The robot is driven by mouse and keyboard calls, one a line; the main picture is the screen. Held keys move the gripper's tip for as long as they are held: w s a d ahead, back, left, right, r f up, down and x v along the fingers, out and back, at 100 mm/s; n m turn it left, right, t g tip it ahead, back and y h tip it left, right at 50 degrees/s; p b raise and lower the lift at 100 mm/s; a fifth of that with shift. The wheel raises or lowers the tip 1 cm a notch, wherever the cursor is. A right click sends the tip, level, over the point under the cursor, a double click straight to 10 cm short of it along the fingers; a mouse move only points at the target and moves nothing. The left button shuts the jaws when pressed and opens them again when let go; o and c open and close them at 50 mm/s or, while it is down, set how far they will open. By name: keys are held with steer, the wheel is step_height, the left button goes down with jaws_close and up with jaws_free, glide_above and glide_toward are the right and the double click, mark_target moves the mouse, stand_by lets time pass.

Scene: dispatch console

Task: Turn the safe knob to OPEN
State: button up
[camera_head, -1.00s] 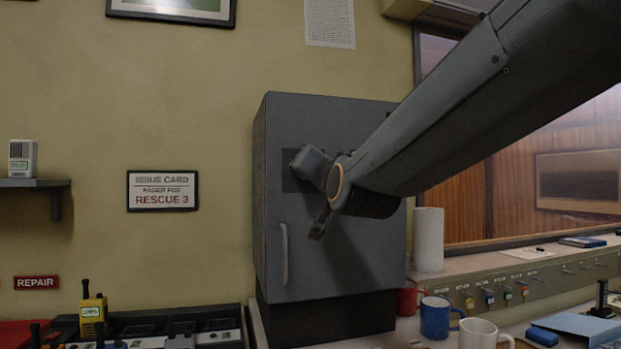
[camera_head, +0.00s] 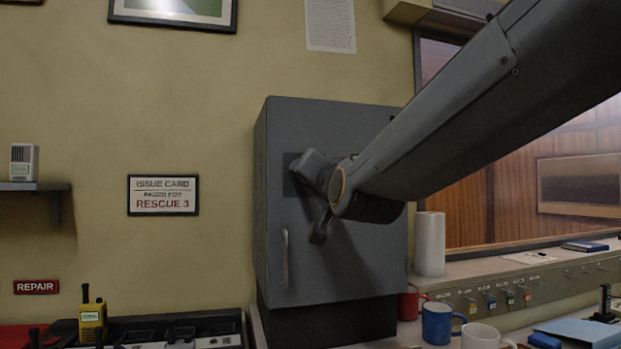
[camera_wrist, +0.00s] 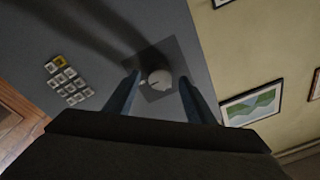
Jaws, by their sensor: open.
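The grey safe (camera_head: 340,262) stands upright against the wall, its door facing me with a vertical handle (camera_head: 284,258) at its left. In the wrist view the pale round safe knob (camera_wrist: 159,80) sits on a darker square plate (camera_wrist: 178,62) on the door. My gripper (camera_wrist: 160,92) is open, with one finger on each side of the knob in that view. I cannot tell whether the fingers touch it. In the head view my gripper (camera_head: 309,168) is at the door and hides the knob. The OPEN marking cannot be read.
A keypad (camera_wrist: 68,80) is on the door. A paper roll (camera_head: 430,244), a red mug (camera_head: 408,304), a blue mug (camera_head: 437,321) and a white mug (camera_head: 481,337) stand right of the safe. A yellow radio (camera_head: 92,317) stands at left.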

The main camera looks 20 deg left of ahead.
steer(key=b+v, duration=0.1)
steer(key=v, duration=0.6)
steer(key=shift+d+f, duration=0.1)
steer(key=shift+d, duration=0.05)
stand_by(0.3)
